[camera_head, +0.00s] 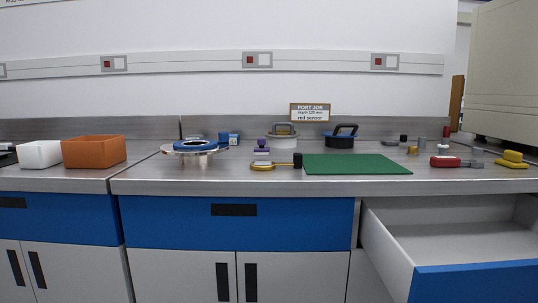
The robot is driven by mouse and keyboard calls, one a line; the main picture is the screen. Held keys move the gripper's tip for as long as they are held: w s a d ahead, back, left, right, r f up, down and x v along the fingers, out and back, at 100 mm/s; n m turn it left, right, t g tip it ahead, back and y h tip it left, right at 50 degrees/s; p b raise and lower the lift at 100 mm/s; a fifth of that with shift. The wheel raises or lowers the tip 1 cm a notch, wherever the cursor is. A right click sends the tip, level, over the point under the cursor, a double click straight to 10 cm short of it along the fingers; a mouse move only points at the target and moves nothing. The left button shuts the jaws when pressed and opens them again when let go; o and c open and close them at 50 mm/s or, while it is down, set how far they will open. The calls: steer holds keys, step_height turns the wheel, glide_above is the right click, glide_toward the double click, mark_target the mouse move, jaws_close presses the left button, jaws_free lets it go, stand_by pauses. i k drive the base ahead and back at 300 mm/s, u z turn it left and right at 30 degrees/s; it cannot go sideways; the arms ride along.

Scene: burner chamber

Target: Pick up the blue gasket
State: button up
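A flat blue ring, which looks like the blue gasket (195,145), lies on top of a round silvery plate or stand (176,151) on the left part of the steel bench. The ring sits a little above the bench top. From this low angle its centre hole is hard to make out. A small blue object (224,138) stands just behind its right side, and a blue-and-white box (234,139) is beside that. My gripper is not in view.
An orange bin (94,151) and a white bin (40,154) stand left. A yellow-rimmed tool (270,167) and green mat (355,164) lie right of the plate. A drawer (450,250) is open at the lower right. Bare bench (200,178) lies before the plate.

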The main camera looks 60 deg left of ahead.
mark_target(224, 137)
steer(key=u, duration=2.55)
steer(key=k, duration=0.45)
steer(key=u, duration=1.25)
steer(key=i, duration=0.8)
steer(key=u, duration=0.4)
steer(key=i, duration=0.75)
steer(key=z, duration=1)
steer(key=i, duration=0.65)
steer(key=z, duration=0.75)
